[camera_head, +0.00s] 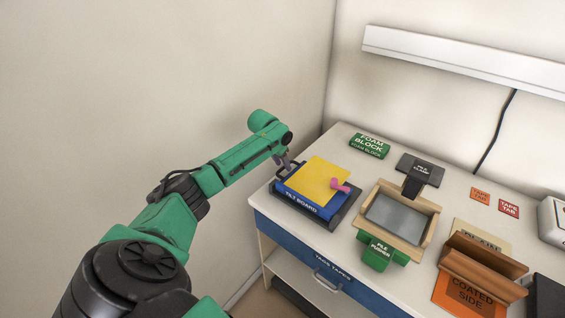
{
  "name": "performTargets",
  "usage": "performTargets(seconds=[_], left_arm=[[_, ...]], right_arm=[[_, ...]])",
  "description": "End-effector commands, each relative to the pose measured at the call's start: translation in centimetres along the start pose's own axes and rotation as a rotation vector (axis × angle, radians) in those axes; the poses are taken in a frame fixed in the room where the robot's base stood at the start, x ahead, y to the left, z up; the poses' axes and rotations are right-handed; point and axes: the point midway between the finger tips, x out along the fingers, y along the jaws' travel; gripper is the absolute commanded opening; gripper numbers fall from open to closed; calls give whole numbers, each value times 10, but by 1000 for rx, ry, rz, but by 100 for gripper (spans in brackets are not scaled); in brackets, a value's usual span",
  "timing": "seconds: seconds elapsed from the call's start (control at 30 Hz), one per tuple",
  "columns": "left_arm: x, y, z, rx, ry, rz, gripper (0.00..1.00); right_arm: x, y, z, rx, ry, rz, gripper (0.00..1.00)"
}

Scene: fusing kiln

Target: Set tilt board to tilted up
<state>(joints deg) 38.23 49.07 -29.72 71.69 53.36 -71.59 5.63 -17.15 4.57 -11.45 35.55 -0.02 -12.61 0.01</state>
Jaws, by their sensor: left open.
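The tilt board (304,204) is a blue, labelled board on a dark base at the left end of the bench. A yellow sheet (316,180) lies on it, with a small pink piece (339,185) at its right edge. The board looks to lie low on its base; its exact angle is hard to tell. My left gripper (286,168) is open at the board's back left edge, close to it or touching; I cannot tell which. Its fingers are small and partly hidden by the arm. My right gripper does not show.
A wooden tray (432,235) with a grey screen, a green pusher (378,254) and a dark file block (419,170) stand right of the board. A green foam block (369,146) lies behind. A brown holder (482,267) stands front right. Walls close off the left and back.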

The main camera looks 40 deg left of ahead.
Motion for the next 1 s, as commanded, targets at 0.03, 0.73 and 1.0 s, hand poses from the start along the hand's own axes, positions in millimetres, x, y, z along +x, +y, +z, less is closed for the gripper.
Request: performTargets(seconds=[0.03, 0.73, 1.0], left_arm=[[2, 0, 0, 1, 1, -1, 44], [2, 0, 0, 0, 1, -1, 0], [2, -1, 0, 0, 1, -1, 0]], right_arm=[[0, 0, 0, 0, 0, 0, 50], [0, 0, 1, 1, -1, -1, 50], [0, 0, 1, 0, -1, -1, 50]])
